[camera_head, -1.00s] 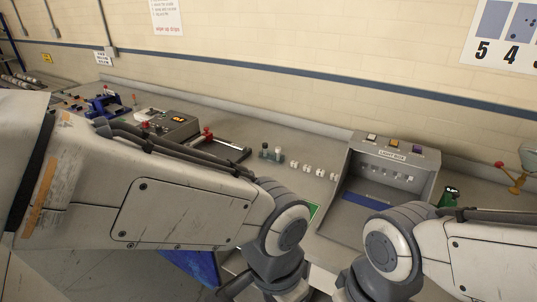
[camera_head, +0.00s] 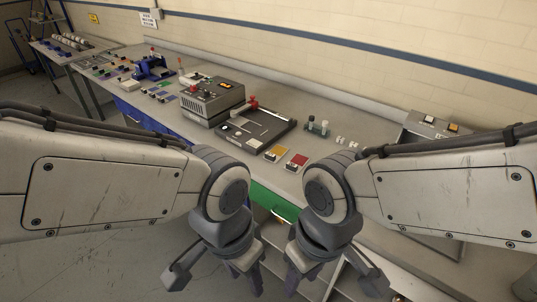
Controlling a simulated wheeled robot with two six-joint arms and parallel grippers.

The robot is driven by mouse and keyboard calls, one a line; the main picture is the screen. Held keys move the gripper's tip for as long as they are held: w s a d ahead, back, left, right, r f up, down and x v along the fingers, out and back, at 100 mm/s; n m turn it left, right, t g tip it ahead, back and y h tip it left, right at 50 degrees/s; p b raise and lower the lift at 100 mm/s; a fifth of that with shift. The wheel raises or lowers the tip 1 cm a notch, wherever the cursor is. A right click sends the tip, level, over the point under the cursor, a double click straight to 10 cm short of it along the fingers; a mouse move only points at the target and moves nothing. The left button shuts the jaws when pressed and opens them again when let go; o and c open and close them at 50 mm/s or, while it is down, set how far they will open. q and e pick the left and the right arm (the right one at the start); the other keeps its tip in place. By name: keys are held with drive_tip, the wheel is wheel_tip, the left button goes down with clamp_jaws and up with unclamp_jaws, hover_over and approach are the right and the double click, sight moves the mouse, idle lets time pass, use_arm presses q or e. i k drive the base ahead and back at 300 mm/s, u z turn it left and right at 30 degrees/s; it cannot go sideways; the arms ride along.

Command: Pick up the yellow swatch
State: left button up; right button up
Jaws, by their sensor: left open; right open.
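A small yellow piece (camera_head: 277,152), which looks like the yellow swatch, lies on the bench near its front edge, left of a similar red piece (camera_head: 298,160). My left gripper (camera_head: 214,284) hangs open and empty in front of the bench, below and to the left of the yellow piece. My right gripper (camera_head: 333,286) is open and empty, below and to the right of it. Neither gripper touches the bench-top pieces. The fingertips reach close to the bottom of the view.
Behind the yellow piece is a dark flat device with a red handle (camera_head: 256,127). A grey control box (camera_head: 212,100) stands left of it. A green panel (camera_head: 268,200) is on the bench front.

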sight(274, 156)
drive_tip(key=u, duration=0.35)
drive_tip(key=k, duration=1)
drive_tip(key=u, duration=1.1)
drive_tip(key=i, duration=1.75)
drive_tip(key=z, duration=0.55)
drive_tip(key=i, duration=0.9)
drive_tip(key=z, duration=1.5)
drive_tip(key=i, duration=0.75)
drive_tip(key=z, duration=0.65)
